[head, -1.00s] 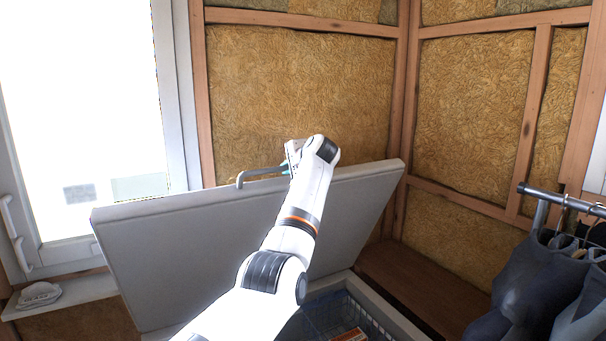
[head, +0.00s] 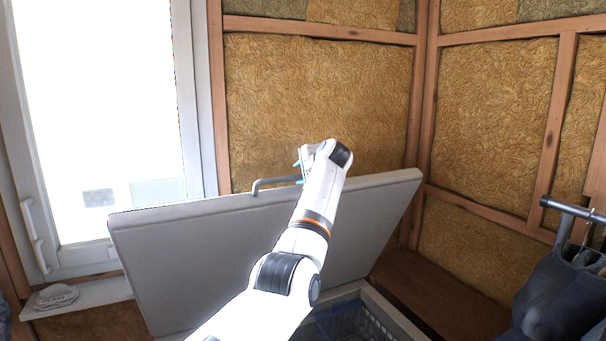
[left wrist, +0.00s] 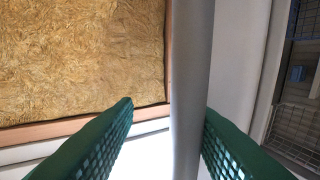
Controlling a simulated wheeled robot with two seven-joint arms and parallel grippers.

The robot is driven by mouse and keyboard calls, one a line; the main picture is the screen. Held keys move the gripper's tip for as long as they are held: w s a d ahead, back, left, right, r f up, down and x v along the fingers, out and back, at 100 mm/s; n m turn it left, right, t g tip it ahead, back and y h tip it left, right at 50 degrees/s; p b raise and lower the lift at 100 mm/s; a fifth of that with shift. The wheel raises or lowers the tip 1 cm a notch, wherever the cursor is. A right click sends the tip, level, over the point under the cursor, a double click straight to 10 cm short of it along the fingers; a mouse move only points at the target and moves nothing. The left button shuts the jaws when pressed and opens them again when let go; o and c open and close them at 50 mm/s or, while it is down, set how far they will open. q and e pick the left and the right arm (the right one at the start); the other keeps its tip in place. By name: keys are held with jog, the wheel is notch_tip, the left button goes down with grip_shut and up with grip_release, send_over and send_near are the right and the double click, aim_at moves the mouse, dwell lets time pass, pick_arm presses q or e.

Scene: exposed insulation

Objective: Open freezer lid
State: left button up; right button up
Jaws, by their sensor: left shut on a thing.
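The white freezer lid (head: 200,262) stands steeply raised in the head view, its inner or outer face not certain. Its grey bar handle (head: 268,182) is at the top edge; the bar also runs upright through the left wrist view (left wrist: 192,70). My left gripper (head: 299,171) is at this handle, its fingers partly hidden by my wrist. In the left wrist view its green fingers (left wrist: 168,110) lie on either side of the bar, shut on it. The open freezer (head: 395,318) shows below the lid, its front hidden by my left arm. My right gripper is out of view.
A window (head: 95,120) is at the left, with a sill (head: 90,294) bearing a small pale object. Insulated walls (head: 315,100) with wooden studs stand behind the lid. A wooden bench (head: 430,290) is right of the freezer. Dark clothes (head: 560,295) hang from a rail at the right.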

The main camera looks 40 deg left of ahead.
pick_arm(q)
jog(key=shift+a+r, duration=0.1)
jog(key=shift+r, duration=0.05)
jog(key=b+v, duration=0.7)
jog(key=v, duration=0.5)
jog(key=shift+f, duration=0.2)
jog(key=shift+s, duration=0.1)
